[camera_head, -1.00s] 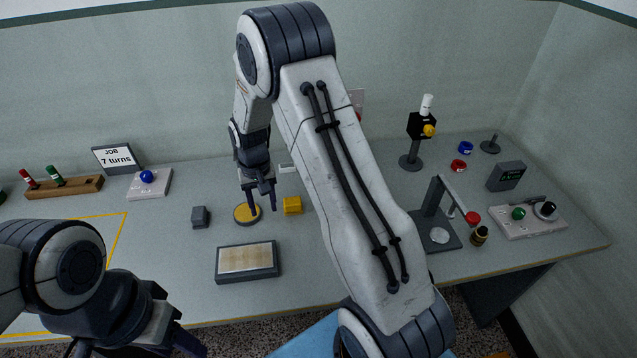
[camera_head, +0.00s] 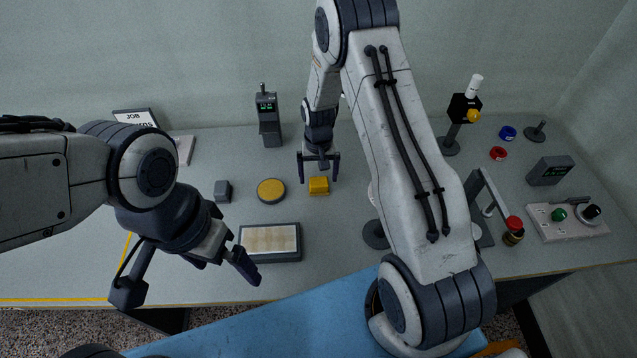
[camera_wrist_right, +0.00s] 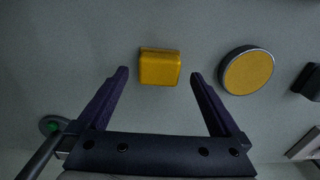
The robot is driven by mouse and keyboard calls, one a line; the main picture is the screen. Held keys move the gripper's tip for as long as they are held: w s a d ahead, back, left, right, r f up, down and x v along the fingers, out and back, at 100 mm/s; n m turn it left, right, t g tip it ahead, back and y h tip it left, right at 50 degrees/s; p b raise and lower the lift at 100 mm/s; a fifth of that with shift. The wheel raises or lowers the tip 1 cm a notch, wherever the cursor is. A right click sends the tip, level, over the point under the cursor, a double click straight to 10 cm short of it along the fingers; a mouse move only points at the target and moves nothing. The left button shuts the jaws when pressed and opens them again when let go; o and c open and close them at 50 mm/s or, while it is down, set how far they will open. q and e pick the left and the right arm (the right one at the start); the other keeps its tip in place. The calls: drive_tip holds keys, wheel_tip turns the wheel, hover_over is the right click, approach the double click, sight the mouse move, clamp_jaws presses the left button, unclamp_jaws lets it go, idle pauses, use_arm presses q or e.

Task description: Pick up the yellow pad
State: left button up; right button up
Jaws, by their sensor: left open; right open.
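A small yellow square block, apparently the pad (camera_head: 319,186), lies on the grey table. Left of it lies a round yellow disc (camera_head: 271,191) with a dark rim. My right gripper (camera_head: 318,174) is open and empty, with its fingers spread just above and behind the square pad. In the right wrist view the square pad (camera_wrist_right: 160,67) shows between and just beyond the fingertips, and the round disc (camera_wrist_right: 248,71) lies outside them to the right. My left gripper (camera_head: 188,280) is open and empty near the table's front edge.
A small grey block (camera_head: 223,191) sits left of the disc. A dark-framed tray (camera_head: 270,256) lies in front of it. A dark device with a green display (camera_head: 268,122) stands behind. My right arm hides part of the table.

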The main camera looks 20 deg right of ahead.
sight(319, 181)
drive_tip(key=shift+f+p, duration=0.35)
drive_tip(key=shift+f, duration=1.3)
drive_tip(key=c, duration=1.3)
drive_tip(key=shift+r, duration=0.2)
drive_tip(key=shift+r, duration=0.25)
drive_tip(key=r+b, duration=0.1)
drive_tip(key=d+r+b, duration=0.1)
drive_tip(key=r, duration=0.1)
drive_tip(key=shift+s+r, duration=0.2)
drive_tip(key=shift+r, duration=0.1)
drive_tip(key=s+d+r+b, duration=0.2)
drive_tip(key=s+d+r, duration=0.3)
drive_tip(key=d, duration=0.4)
drive_tip(key=shift+s+r, duration=0.3)
drive_tip(key=shift+r, duration=0.5)
drive_tip(key=shift+d, duration=0.1)
